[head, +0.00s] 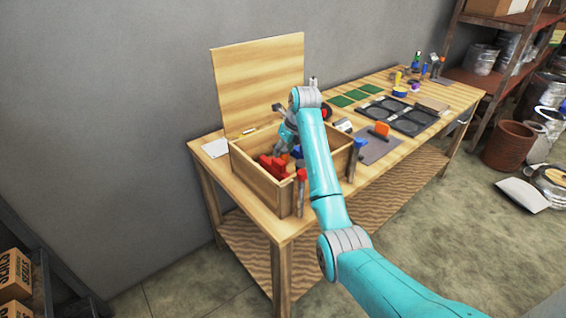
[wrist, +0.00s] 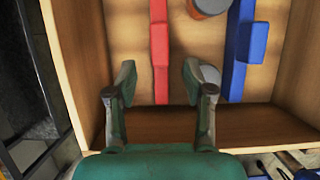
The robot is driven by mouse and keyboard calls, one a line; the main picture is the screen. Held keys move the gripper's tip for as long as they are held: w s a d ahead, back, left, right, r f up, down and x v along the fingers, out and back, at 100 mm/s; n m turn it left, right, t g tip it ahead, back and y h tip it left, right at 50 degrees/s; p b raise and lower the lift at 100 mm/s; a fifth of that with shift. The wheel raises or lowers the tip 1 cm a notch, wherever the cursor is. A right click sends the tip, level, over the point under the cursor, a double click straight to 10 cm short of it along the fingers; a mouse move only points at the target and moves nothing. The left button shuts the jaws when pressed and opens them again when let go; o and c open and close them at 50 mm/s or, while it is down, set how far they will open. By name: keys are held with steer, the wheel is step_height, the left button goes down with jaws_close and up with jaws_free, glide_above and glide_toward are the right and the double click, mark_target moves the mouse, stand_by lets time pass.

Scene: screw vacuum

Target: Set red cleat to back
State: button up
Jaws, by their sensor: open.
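The red cleat (wrist: 159,45) is a long red bar with a raised block, lying in the open wooden box (head: 262,187). Red parts (head: 273,165) also show in the box in the head view, partly hidden by my arm. In the wrist view my gripper (wrist: 158,78) is open, its two fingers on either side of the cleat's near end. Whether the fingers touch the cleat or hover above it, I cannot tell. In the head view my gripper (head: 284,140) is over the box, partly covered by my arm.
A blue cleat (wrist: 238,50) lies right of the red one, with an orange and grey round piece (wrist: 208,6) between them. The box walls stand close around. The raised lid (head: 260,80) is behind; red-topped (head: 302,176) and blue-topped (head: 358,145) items stand beside the box.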

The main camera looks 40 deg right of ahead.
mark_target(279, 161)
steer(key=x, duration=0.8)
jaws_close()
steer(key=shift+a, duration=0.1)
